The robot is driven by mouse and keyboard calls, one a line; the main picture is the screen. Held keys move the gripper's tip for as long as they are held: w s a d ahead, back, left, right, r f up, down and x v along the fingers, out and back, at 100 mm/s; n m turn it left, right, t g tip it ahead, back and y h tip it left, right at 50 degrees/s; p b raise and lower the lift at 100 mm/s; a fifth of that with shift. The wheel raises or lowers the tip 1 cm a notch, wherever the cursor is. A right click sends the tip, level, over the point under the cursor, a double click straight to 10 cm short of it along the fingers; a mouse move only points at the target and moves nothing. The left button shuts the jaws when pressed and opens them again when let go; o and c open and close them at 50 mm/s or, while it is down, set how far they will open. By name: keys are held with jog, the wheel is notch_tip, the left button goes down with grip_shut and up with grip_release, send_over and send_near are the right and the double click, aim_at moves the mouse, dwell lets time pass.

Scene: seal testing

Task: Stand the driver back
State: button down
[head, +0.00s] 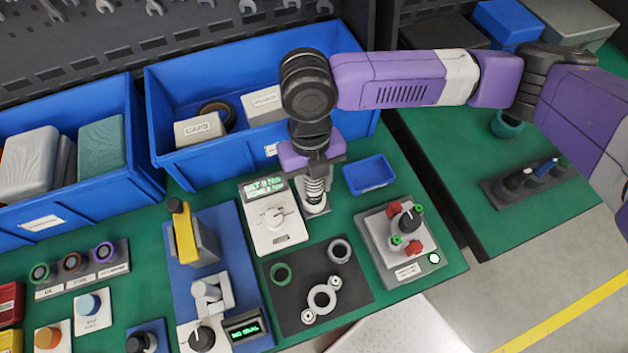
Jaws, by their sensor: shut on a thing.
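My gripper (313,168) points down over the bench and is shut on the driver (315,187), a slim upright tool with dark and silvery bands. The upper part of the driver is hidden by the gripper and wrist. Its lower end is at a pale round holder (316,207) beside the torque setting unit (273,223), which has a lit green display and a dial. I cannot tell whether the driver is seated in the holder or just above it.
A blue bin (180,158) with boxes stands behind the gripper. A small blue tray (370,175) and a grey fixture (397,243) are to the right. A dark mat (340,300) with rings lies in front. A yellow-handled clamp (185,235) stands left.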

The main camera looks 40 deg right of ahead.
jog(key=c, duration=0.8)
grip_release()
jog(key=shift+c, duration=0.2)
notch_tip(320, 180, up, 9)
jog(key=p, duration=0.6)
jog(key=shift+p, duration=0.4)
